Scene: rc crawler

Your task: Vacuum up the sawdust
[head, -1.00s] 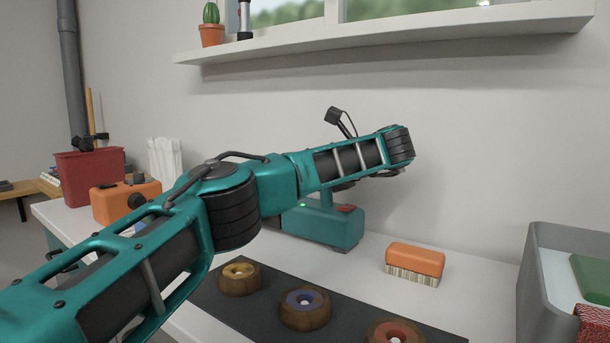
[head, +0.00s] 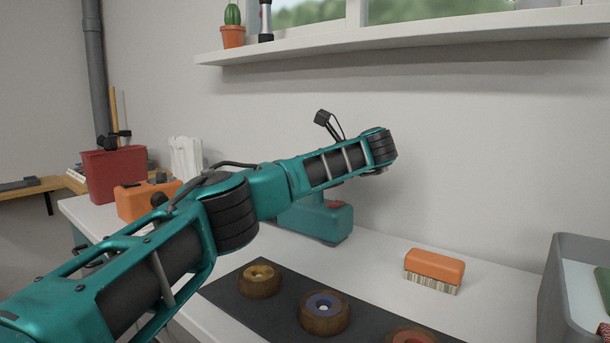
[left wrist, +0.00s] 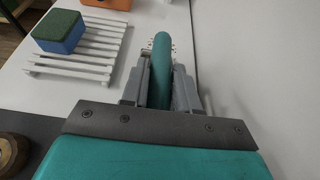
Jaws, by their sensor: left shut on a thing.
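A teal handheld vacuum (head: 325,222) with a red detail on top is at the back of the white bench, partly hidden behind my left arm. In the left wrist view, my left gripper (left wrist: 160,78) has its grey fingers on both sides of a teal handle (left wrist: 161,60) and is shut on it. In the head view that gripper is hidden behind the arm. I cannot tell whether the vacuum's base touches the bench. I can make out no sawdust in either view. My right gripper is not in view.
An orange brush (head: 434,268) lies to the right. Wooden wheel-like pieces (head: 324,317) sit on a dark mat (head: 236,297) in front. A grey bin (head: 560,290) stands far right. A sponge (left wrist: 60,32) rests on a white rack (left wrist: 75,52). A shelf (head: 400,42) hangs above.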

